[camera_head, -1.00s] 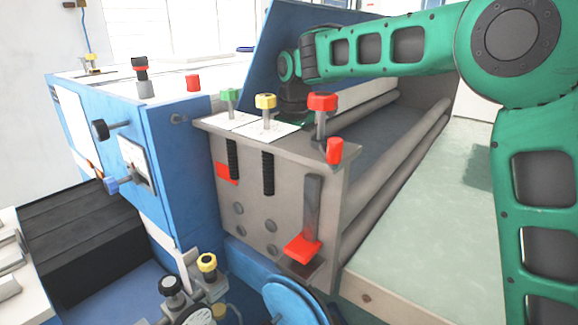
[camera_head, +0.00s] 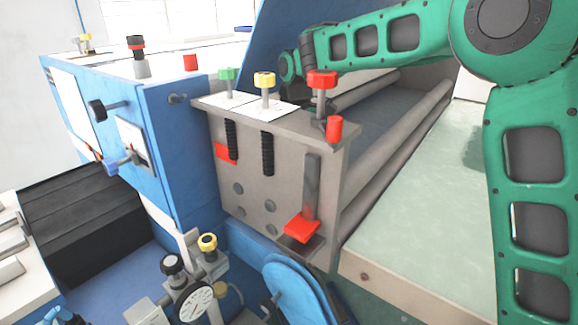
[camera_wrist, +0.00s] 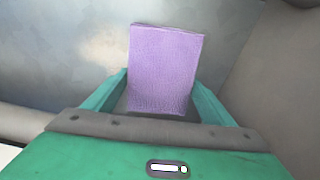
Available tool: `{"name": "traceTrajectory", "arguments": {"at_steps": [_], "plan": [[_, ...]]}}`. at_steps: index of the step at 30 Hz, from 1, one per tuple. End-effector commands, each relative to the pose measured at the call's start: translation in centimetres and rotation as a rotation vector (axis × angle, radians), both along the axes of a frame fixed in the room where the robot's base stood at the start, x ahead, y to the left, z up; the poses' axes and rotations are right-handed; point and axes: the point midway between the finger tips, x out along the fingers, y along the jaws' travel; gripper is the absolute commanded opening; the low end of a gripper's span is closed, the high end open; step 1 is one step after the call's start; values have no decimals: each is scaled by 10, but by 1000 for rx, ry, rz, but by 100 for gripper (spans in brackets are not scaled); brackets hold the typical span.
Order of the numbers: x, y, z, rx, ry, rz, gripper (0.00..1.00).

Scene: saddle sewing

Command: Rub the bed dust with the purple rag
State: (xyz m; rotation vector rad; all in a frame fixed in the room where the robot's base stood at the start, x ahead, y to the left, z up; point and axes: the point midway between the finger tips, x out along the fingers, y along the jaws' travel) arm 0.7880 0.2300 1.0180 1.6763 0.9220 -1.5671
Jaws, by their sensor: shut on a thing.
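My gripper (camera_wrist: 160,83) is shut on the purple rag (camera_wrist: 163,62), which stands out between the two green fingers in the wrist view. Beyond the rag is the smooth grey-blue bed (camera_wrist: 225,25) of the machine. A pale tan dust patch (camera_wrist: 102,47) lies on the bed just left of the rag, partly hidden behind it. I cannot tell whether the rag touches the bed. In the head view the bed (camera_head: 375,122) shows between the grey rails, while the gripper and rag are hidden behind the front plate and knobs.
The grey front plate (camera_head: 265,190) carries red (camera_head: 322,79), yellow (camera_head: 264,79) and green (camera_head: 228,74) knobs close to my wrist. Grey rails (camera_head: 400,150) run along the bed's right side. A pale green tabletop (camera_head: 430,195) is clear at right. A grey wall (camera_wrist: 285,85) rises right of the gripper.

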Motion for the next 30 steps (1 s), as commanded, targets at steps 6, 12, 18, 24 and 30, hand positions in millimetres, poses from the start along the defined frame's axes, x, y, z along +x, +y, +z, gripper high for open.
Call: {"name": "traceTrajectory", "arguments": {"at_steps": [6,12,18,24,30], "plan": [[0,0,0,0,0,0,42],[0,0,-2,0,0,0,42],[0,0,-6,0,0,0,42],[0,0,-9,0,0,0,42],[0,0,-13,0,0,1,42]]}}
